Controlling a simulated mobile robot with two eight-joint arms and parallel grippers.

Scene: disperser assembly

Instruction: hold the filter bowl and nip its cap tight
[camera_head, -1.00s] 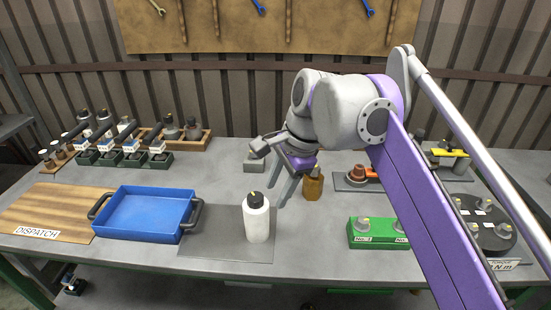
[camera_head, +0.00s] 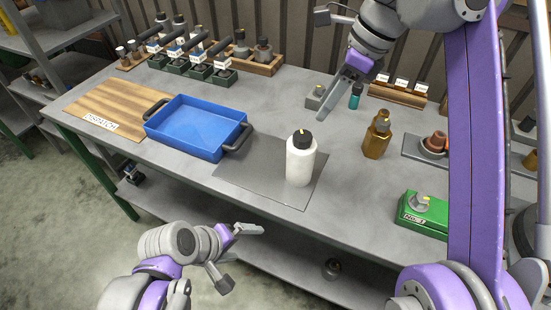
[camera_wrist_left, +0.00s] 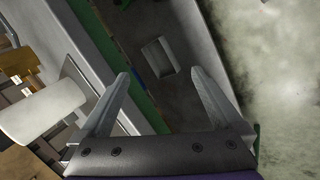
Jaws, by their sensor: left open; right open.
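A white, bottle-shaped body, which I take for the filter bowl (camera_head: 299,165), stands upright on a grey mat (camera_head: 240,176). Its black cap (camera_head: 302,139) sits on top; I cannot tell how tight it is. My left gripper (camera_head: 255,229) is open and empty, in front of the bench and left of the bowl. In the left wrist view its two fingers (camera_wrist_left: 160,75) are spread, and a white body, likely the bowl (camera_wrist_left: 42,112), lies to their left. My right gripper (camera_head: 325,112) is open, above the bench behind the bowl and apart from it; its fingers overlap here.
A blue tray (camera_head: 198,150) stands left of the mat, beside a wooden dispatch board (camera_head: 95,105). An amber bottle (camera_head: 376,140) stands behind right of the bowl. A green block (camera_head: 420,218) is at the right. Racks with small parts line the back.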

